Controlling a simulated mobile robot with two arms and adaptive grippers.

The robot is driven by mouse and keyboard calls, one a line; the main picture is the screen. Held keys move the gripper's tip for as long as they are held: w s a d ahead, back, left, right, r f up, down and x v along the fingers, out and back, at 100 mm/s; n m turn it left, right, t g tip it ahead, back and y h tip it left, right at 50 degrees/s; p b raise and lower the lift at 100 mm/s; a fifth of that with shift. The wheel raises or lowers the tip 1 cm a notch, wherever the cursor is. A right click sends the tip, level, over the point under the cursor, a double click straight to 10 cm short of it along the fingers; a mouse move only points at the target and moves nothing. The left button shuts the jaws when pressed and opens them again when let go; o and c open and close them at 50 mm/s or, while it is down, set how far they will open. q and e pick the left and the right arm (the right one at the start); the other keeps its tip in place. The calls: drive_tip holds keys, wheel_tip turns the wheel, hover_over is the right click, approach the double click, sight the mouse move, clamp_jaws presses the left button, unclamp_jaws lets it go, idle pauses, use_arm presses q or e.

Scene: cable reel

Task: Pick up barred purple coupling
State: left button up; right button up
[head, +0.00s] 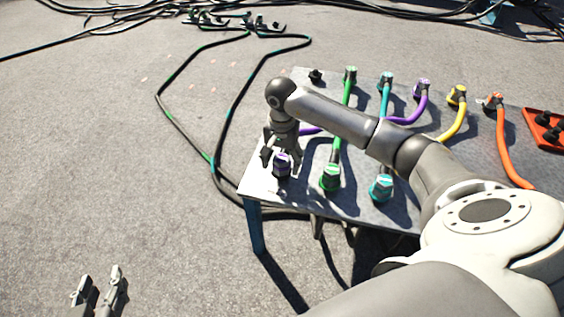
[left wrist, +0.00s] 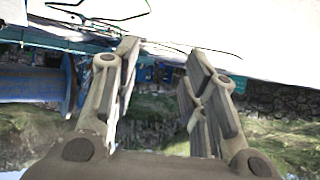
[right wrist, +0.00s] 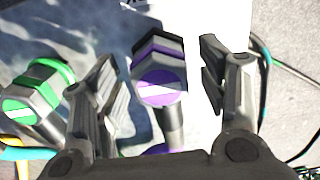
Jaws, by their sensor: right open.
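The barred purple coupling (head: 282,168) stands at the near left corner of the table. In the right wrist view its purple face (right wrist: 160,87) has a pale bar across it, and a dark grey body with a purple band. My right gripper (head: 281,158) is open at the coupling. In the right wrist view the coupling lies between the fingers of the right gripper (right wrist: 168,85), with a visible gap on the right finger's side. My left gripper (head: 98,282) is open and empty above the ground at the lower left; the left wrist view shows its spread fingers (left wrist: 160,55).
A green coupling (head: 330,178) stands close to the right, then a teal one (head: 381,188). Purple (head: 422,88), yellow (head: 457,94) and orange (head: 493,101) cable ends sit along the far edge by a red tray (head: 538,140). Black cables lie on the ground left of the table.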

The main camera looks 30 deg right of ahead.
drive_tip(key=c, duration=1.2)
drive_tip(key=shift+r, duration=0.15)
